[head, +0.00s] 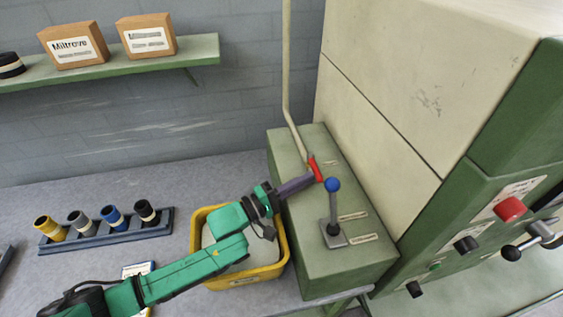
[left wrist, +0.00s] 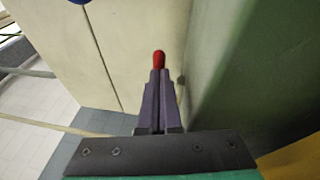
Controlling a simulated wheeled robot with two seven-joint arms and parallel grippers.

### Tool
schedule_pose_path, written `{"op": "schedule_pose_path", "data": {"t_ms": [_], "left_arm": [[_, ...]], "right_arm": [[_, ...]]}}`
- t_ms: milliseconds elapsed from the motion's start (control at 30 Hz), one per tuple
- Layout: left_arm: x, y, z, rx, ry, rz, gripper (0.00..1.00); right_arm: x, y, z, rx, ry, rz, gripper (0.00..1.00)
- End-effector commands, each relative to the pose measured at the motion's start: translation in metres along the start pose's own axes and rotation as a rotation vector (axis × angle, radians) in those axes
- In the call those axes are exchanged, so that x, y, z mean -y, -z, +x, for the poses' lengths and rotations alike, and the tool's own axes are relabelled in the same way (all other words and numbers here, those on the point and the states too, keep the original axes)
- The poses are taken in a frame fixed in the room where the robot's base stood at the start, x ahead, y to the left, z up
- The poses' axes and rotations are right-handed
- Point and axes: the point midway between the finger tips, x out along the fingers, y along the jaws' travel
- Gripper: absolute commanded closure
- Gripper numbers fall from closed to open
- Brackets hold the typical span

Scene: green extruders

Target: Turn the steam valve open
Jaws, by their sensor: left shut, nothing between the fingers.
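The steam valve's red lever (head: 316,169) is at the lower end of a pale pipe (head: 287,90), just above the top of a green box-shaped housing (head: 300,160). My left gripper (head: 309,179) reaches in from the left with its purple fingers shut and empty. Its tips are right at the red lever. In the left wrist view the lever's red end (left wrist: 159,59) shows just beyond the closed fingertips (left wrist: 158,74). I cannot tell whether they touch. The rest of the lever is hidden there by the fingers. My right gripper is not in view.
A blue-knobbed lever (head: 333,186) stands on the housing close right of my fingers. A yellow bin (head: 262,273) sits under my left arm. A tall cream and green machine (head: 400,100) blocks the right. A rack (head: 105,232) with several coloured spools is at left.

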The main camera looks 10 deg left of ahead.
Motion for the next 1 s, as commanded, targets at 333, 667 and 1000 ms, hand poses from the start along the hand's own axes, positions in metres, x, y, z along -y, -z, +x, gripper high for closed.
{"op": "schedule_pose_path", "data": {"t_ms": [333, 667, 1000], "left_arm": [[0.0015, -0.0049, 0.0045, 0.001, 0.0, 0.001, 1.0], [0.0015, -0.0057, 0.0049, 0.002, -0.001, 0.0, 1.0], [0.0036, -0.0071, 0.0042, 0.001, -0.001, -0.001, 1.0]], "right_arm": [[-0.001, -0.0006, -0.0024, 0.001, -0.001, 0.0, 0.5], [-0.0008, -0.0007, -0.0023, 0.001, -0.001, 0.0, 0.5], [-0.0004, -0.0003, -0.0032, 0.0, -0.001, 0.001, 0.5]]}}
